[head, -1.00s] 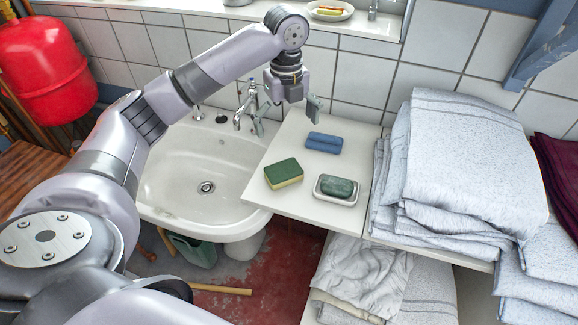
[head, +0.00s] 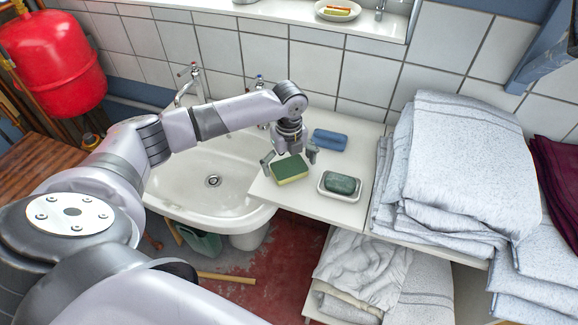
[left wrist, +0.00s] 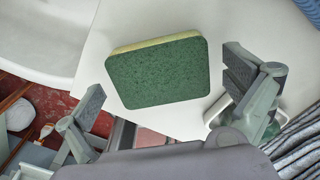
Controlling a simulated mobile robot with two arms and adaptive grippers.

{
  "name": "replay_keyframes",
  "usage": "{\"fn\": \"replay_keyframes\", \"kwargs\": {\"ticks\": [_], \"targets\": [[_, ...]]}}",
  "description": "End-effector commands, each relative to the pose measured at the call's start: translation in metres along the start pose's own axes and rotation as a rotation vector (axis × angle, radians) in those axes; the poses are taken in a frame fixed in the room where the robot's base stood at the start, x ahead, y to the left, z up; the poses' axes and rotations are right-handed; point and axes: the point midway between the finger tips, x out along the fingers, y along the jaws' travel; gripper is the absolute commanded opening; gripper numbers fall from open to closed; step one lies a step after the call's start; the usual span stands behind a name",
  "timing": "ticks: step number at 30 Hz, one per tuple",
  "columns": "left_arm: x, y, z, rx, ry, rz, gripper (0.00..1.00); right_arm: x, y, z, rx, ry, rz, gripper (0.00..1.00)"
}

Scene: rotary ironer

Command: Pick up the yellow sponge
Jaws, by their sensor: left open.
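The yellow sponge (head: 289,170) has a green scouring top and lies flat on the white shelf beside the sink. In the left wrist view the sponge (left wrist: 158,76) shows its green face, with a yellow edge along the far side. My left gripper (head: 289,160) is open just above the sponge. In the left wrist view its two fingers (left wrist: 165,90) stand apart to the left and right of the sponge, not touching it. My right gripper is not in view.
A dish with a dark green soap (head: 341,184) stands right of the sponge, close to one finger. A blue sponge-like block (head: 330,140) lies behind. The sink (head: 205,190) is at left. Folded towels (head: 460,160) are stacked at right.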

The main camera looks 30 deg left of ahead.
Motion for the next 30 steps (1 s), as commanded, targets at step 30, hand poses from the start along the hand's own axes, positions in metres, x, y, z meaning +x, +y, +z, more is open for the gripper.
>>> {"fn": "replay_keyframes", "kwargs": {"ticks": [30], "targets": [[0.006, 0.0, 0.001, -0.001, -0.001, -0.001, 0.66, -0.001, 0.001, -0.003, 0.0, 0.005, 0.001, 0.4]]}}
